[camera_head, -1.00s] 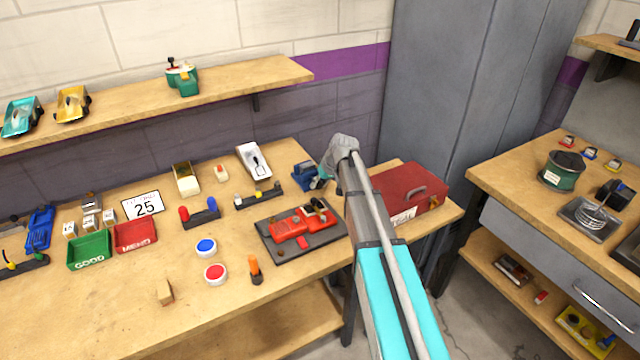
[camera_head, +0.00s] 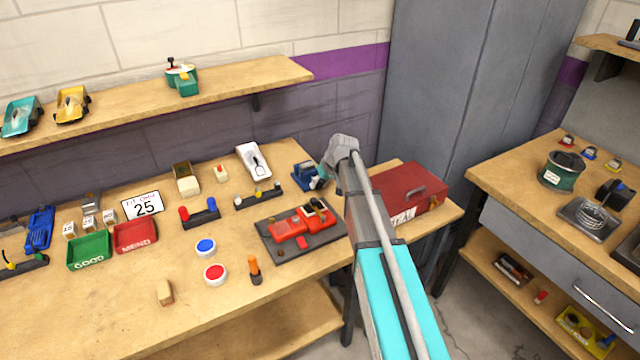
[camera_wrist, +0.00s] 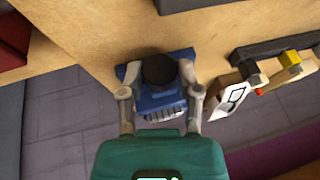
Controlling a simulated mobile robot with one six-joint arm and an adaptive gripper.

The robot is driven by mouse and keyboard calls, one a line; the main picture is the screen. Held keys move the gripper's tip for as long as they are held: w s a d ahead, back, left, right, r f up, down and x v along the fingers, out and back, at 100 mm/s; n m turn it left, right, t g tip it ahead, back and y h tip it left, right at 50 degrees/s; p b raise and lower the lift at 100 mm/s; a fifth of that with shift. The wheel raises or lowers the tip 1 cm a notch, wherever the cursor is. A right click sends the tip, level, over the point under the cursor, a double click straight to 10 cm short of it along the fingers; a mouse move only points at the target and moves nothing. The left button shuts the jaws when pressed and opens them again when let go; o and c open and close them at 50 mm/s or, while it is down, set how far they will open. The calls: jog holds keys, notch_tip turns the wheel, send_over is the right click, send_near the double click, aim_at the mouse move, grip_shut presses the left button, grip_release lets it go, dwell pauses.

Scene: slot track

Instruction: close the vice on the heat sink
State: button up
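The blue vice (camera_head: 306,178) stands at the back right of the workbench, partly hidden by my gripper in the head view. In the wrist view the vice (camera_wrist: 152,98) has a round black knob (camera_wrist: 159,71) facing the camera. A light grey ridged piece (camera_wrist: 163,115), which looks like the heat sink, shows at the vice's lower edge. It is partly hidden by my gripper's body. My gripper (camera_wrist: 158,74) is open, with one finger on each side of the knob. Small gaps seem to separate the fingertips from the knob. My gripper (camera_head: 326,171) points down at the vice in the head view.
A red toolbox (camera_head: 408,188) stands close to the right of my arm. A dark tray (camera_head: 270,251) with red parts lies in front of the vice. A grey cabinet rises behind.

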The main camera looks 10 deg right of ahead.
jog(key=o, duration=0.5)
jog(key=shift+c, duration=0.2)
jog(key=shift+r, duration=0.1)
